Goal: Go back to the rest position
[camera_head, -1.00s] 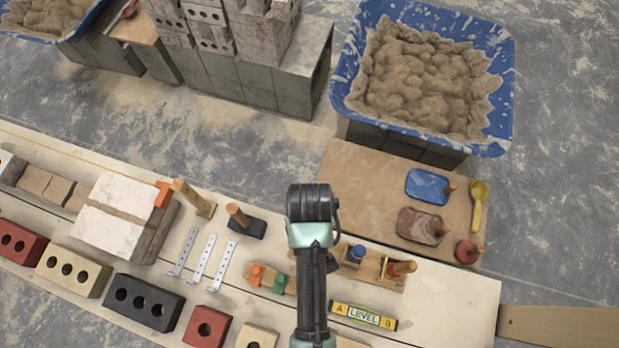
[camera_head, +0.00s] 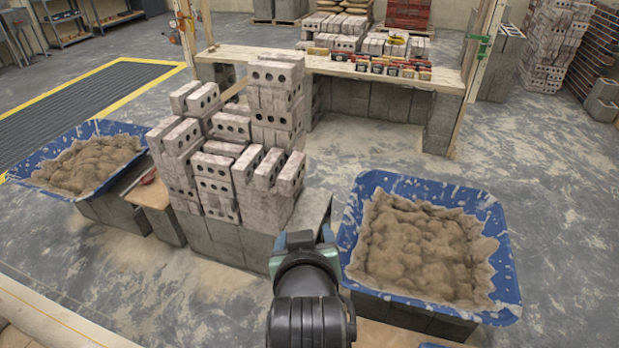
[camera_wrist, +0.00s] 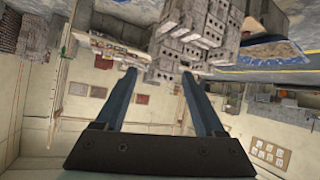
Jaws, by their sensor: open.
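My gripper (camera_wrist: 158,88) shows in the wrist view with its two fingers apart and nothing between them. The wrist view looks out over the room, which appears upside down, with the brick stack (camera_wrist: 190,45) beyond the fingertips. In the head view my arm rises from the bottom middle, in front of the gap between the brick stack (camera_head: 240,150) and the right mortar tub (camera_head: 505,265). The fingers are hidden behind my arm in the head view.
A left mortar tub (camera_head: 115,127) stands on grey blocks. Both blue tubs hold lumpy mortar. A plank bench (camera_head: 330,66) with bricks and small boxes stands behind the stack. Open concrete floor (camera_head: 560,230) lies to the right. A pale board edge (camera_head: 50,320) shows at bottom left.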

